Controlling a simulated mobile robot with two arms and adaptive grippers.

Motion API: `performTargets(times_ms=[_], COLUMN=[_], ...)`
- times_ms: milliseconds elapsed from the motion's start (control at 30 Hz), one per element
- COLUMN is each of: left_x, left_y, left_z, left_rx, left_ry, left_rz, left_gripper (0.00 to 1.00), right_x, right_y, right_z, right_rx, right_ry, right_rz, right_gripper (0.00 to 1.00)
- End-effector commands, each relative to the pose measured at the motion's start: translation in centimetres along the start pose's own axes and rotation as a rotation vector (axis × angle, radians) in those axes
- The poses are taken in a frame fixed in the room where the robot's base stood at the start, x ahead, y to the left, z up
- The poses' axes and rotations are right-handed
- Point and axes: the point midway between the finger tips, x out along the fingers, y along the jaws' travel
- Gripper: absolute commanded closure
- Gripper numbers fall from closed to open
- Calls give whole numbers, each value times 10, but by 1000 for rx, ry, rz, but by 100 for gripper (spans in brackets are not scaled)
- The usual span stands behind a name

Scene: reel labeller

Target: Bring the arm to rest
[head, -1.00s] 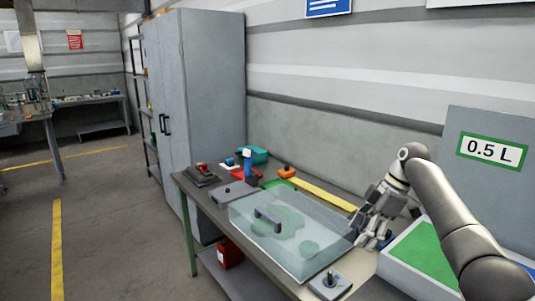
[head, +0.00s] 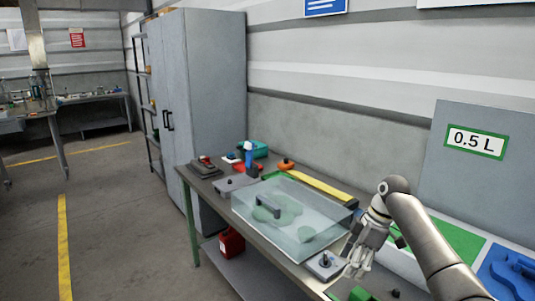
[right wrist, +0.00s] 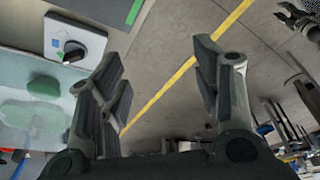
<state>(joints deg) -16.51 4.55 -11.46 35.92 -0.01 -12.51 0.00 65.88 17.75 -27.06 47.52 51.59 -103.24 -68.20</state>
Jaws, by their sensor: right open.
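My right gripper (head: 357,258) is open and empty in the head view. It hangs over the front right part of the workbench, in front of the grey panel marked 0.5 L. In the right wrist view its two dark fingers (right wrist: 160,58) stand wide apart, with only floor between them. A small plate with a black knob (head: 325,264) lies just left of the gripper; it also shows in the right wrist view (right wrist: 74,46). My left gripper is not in the head view.
A clear glassy cover (head: 290,235) with a dark handle stands on the bench (head: 262,242). Blue and red items, a yellow strip (head: 322,188) and a blue tray (head: 505,272) lie around it. Open floor (head: 120,225) is at the left.

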Motion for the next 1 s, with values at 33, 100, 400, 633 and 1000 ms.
performTargets(times_ms=[33, 100, 400, 633, 1000], left_x=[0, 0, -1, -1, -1], left_y=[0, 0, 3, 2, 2], left_z=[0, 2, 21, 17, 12], left_rx=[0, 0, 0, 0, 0], left_ry=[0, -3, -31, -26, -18], left_rz=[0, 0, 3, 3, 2], left_gripper=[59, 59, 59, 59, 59], right_x=[15, 34, 138, 195, 223], right_y=[-6, -14, -79, -146, -263], right_z=[0, 2, 11, 22, 50], right_rx=[8, 26, 170, 329, 664], right_ry=[-9, -23, -74, -76, -39], right_rz=[-4, -4, 31, 86, 211], right_gripper=[42, 42, 42, 42, 42])
